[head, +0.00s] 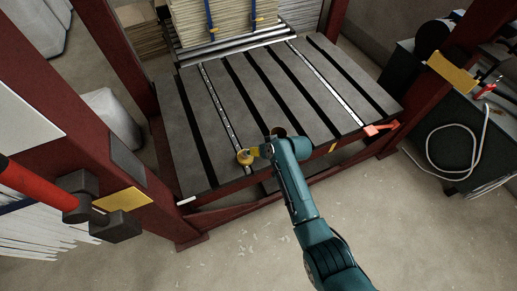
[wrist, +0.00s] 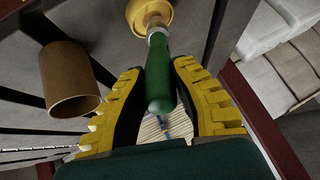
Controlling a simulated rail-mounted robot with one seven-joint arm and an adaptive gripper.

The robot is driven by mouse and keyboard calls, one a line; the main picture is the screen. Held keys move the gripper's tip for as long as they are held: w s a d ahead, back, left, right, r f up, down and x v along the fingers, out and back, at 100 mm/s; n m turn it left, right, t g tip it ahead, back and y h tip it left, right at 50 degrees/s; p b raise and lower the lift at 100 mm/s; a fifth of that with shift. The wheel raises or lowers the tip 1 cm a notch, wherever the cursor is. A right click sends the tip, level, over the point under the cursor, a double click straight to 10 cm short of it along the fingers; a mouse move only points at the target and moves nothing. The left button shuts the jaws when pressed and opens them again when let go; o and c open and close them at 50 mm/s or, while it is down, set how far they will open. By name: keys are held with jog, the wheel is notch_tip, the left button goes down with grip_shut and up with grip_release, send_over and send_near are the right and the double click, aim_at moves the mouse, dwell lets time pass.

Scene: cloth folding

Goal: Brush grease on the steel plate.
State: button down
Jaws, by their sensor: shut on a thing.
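The grey slotted steel plate (head: 290,85) lies flat on the dark red frame, with two light strips along it. My gripper (head: 260,151) is over its front edge, left of centre. In the wrist view my gripper (wrist: 158,66) is shut on the green handle of a brush (wrist: 159,90). Beyond the handle are a pale ferrule and a round yellow part (wrist: 148,12), also in the head view (head: 245,157); I cannot tell whether it belongs to the brush or touches the plate. A brown cylindrical pot (wrist: 70,85) is beside the gripper, partly hidden behind it in the head view (head: 278,131).
Red posts (head: 110,50) flank the plate. Stacked boards (head: 205,18) and metal bars stand at its back. An orange-red handle (head: 380,128) is at the right front corner. A dark bench (head: 440,95) with a pale hose stands right. The plate's middle is clear.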

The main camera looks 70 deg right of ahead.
jog(key=shift+f, duration=0.2)
dwell(0.3)
jog(key=shift+r, duration=0.1)
notch_tip(320, 180, up, 7)
jog(key=p, duration=0.7)
jog(key=shift+r, duration=0.15)
